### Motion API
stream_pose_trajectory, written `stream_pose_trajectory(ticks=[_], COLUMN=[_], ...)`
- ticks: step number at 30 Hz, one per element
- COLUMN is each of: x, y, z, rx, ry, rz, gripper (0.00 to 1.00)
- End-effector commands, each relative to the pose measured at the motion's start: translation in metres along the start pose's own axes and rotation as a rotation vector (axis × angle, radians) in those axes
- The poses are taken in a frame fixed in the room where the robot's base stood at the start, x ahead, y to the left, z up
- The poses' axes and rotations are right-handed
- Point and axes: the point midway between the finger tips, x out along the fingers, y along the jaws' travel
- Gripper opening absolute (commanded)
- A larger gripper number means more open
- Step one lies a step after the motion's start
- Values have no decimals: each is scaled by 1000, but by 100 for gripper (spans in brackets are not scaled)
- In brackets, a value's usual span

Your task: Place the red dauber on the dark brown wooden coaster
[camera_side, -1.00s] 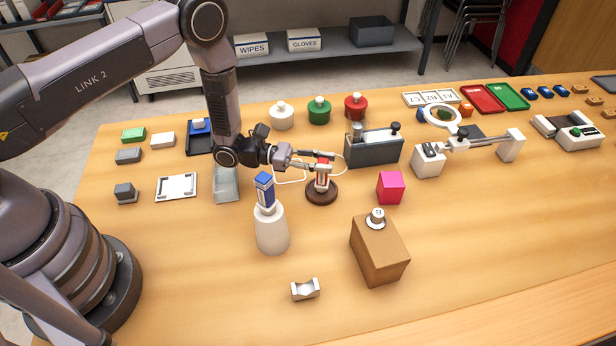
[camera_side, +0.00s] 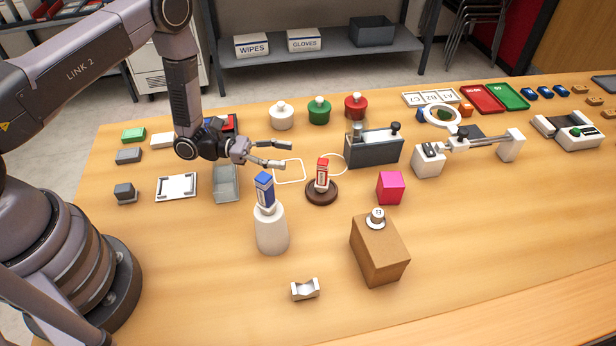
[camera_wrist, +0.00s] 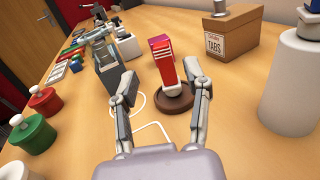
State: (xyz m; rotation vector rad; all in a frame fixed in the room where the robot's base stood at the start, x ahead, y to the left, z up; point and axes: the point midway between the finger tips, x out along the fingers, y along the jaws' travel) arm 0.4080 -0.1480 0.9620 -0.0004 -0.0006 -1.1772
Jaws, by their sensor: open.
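The red dauber (camera_side: 322,174), red on top with a white lower part, stands upright on the round dark brown wooden coaster (camera_side: 322,198). In the wrist view the dauber (camera_wrist: 167,72) and the coaster (camera_wrist: 174,101) show beyond the fingers. My gripper (camera_side: 288,154) is open and empty. It is back to the left of the dauber, apart from it. In the wrist view my gripper's fingertips (camera_wrist: 160,85) spread on either side of the line to the dauber.
A blue dauber (camera_side: 265,190) stands on a white cylinder (camera_side: 271,230) in front. White, green and red bottles (camera_side: 355,107) stand behind. The right front table is clear.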

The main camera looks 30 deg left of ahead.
Motion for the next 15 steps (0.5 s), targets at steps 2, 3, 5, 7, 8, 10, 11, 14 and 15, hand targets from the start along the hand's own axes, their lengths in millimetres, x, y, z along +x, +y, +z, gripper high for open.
stream_pose_trajectory(ticks=[2, 3, 5, 7, 8, 10, 11, 14, 15], x=[-14, -19, -25, -29, -29, -28, -27, -22, -22], y=[1, 1, 0, 0, 0, -1, -2, -12, -20], z=[0, 0, 0, 2, 6, 22, 32, 79, 101], rx=[-1, -1, -1, 4, 11, 41, 62, 166, 219], ry=[1, 1, 0, 0, -1, 0, 1, 16, 29], rz=[3, 4, 2, -5, -14, -57, -86, -222, -291], gripper=[48, 48, 48, 48, 48, 48, 48, 48, 48])
